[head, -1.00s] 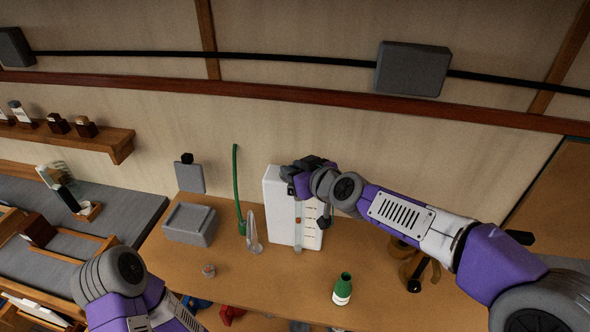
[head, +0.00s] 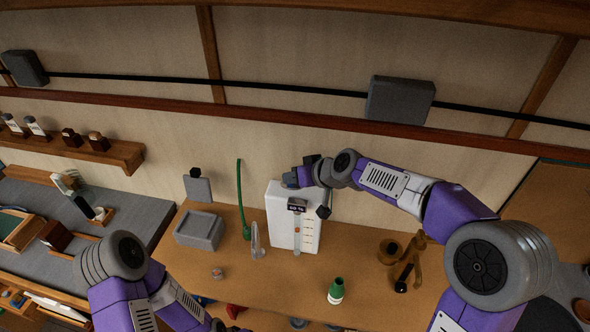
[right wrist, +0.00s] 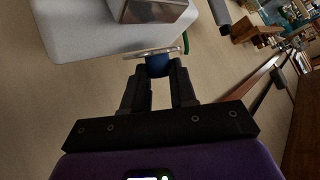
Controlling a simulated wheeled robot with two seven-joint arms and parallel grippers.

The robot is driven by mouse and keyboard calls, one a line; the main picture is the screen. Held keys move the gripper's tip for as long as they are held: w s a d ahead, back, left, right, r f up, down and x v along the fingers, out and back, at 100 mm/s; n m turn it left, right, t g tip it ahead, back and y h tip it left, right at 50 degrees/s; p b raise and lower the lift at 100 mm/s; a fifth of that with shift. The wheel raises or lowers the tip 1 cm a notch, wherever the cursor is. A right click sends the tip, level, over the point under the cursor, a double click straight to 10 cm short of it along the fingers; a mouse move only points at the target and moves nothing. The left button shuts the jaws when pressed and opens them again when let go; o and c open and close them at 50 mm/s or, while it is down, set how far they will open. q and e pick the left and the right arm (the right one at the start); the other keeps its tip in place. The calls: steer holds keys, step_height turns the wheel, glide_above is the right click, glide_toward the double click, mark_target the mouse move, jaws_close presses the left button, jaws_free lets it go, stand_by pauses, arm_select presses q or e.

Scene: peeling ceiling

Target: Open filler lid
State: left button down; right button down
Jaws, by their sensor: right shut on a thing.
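The white tank (head: 283,222) stands upright on the wooden table against the wall, with a small display and level marks on its front. My right gripper (head: 292,179) is at the tank's top edge, its fingers partly hidden there. In the right wrist view, its fingers (right wrist: 158,72) are shut on a small blue tab (right wrist: 158,64). A thin pale plate, apparently the lid (right wrist: 155,52), shows edge-on just beyond the tab. A grey box-shaped part (right wrist: 152,10) shows at the tank beyond it. I cannot tell whether the plate is hinged to the tank. My left gripper is out of view.
A grey box (head: 199,230), a green hose (head: 242,205) and a clear funnel-shaped piece (head: 257,242) stand left of the tank. A brown item (head: 388,252) sits to the right. The tabletop between them is mostly clear.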

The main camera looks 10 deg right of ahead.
steer(key=shift+w+d+r+m+g+p, duration=0.2)
steer(key=shift+w+m+g+p, duration=0.2)
steer(key=shift+g+p, duration=0.5)
steer(key=c, duration=0.9)
jaws_free()
steer(key=v, duration=0.7)
steer(key=shift+s+b, duration=0.25)
steer(key=shift+b, duration=0.15)
steer(key=shift+d+r, duration=0.1)
steer(key=shift+d, duration=0.05)
steer(key=shift+c, duration=0.2)
